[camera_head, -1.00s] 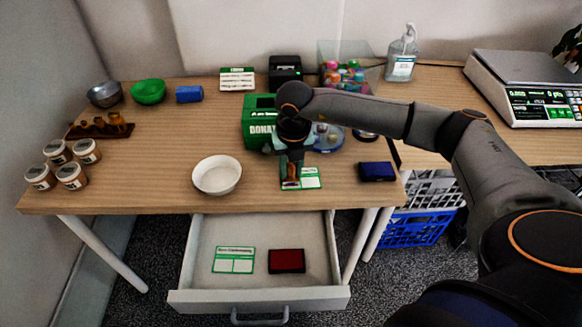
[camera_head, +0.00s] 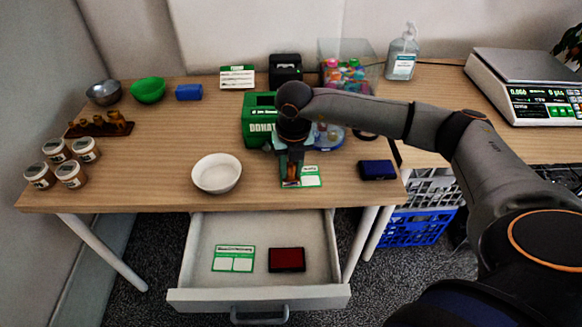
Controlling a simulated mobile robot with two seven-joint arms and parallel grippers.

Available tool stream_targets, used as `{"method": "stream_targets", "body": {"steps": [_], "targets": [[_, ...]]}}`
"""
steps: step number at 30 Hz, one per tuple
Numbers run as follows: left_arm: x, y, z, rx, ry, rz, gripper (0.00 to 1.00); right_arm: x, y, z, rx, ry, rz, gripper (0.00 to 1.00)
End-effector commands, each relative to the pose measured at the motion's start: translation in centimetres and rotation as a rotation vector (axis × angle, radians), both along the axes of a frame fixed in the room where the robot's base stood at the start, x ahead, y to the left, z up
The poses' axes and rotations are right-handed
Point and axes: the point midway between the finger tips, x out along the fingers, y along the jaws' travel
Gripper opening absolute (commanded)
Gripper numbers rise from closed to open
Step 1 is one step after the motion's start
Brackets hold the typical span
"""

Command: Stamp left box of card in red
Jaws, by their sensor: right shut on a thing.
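A green-and-white card (camera_head: 311,177) lies on the table near its front edge, right of the white bowl. My right gripper (camera_head: 291,172) points down over the card's left part and is shut on a stamp (camera_head: 291,181), of which a small brownish part shows. The gripper and stamp hide the card's left box; I cannot tell whether the stamp touches it. The right box shows white. A red ink pad (camera_head: 287,260) lies in the open drawer (camera_head: 323,272). A blue ink pad (camera_head: 377,170) lies on the table to the right. My left gripper is out of view.
A second green-and-white card (camera_head: 233,259) lies in the drawer. A white bowl (camera_head: 217,174) stands left of my gripper. A green donation box (camera_head: 260,121) stands close behind it. Several jars (camera_head: 70,174) stand at the far left.

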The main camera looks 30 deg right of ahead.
Motion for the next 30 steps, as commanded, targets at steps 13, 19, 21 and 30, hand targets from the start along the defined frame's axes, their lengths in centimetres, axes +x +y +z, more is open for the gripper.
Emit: {"method": "stream_targets", "body": {"steps": [13,19,21,30], "targets": [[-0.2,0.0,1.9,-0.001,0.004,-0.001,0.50,0.0,0.0,2.6,0.000,0.001,0.000,0.00],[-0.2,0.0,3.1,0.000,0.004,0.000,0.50,0.0,0.0,4.2,0.000,0.000,0.000,0.00],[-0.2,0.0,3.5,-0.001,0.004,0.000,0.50,0.0,0.0,4.8,-0.001,0.001,0.000,0.00],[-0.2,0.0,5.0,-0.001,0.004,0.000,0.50,0.0,0.0,7.0,-0.001,0.001,0.000,0.00]]}}
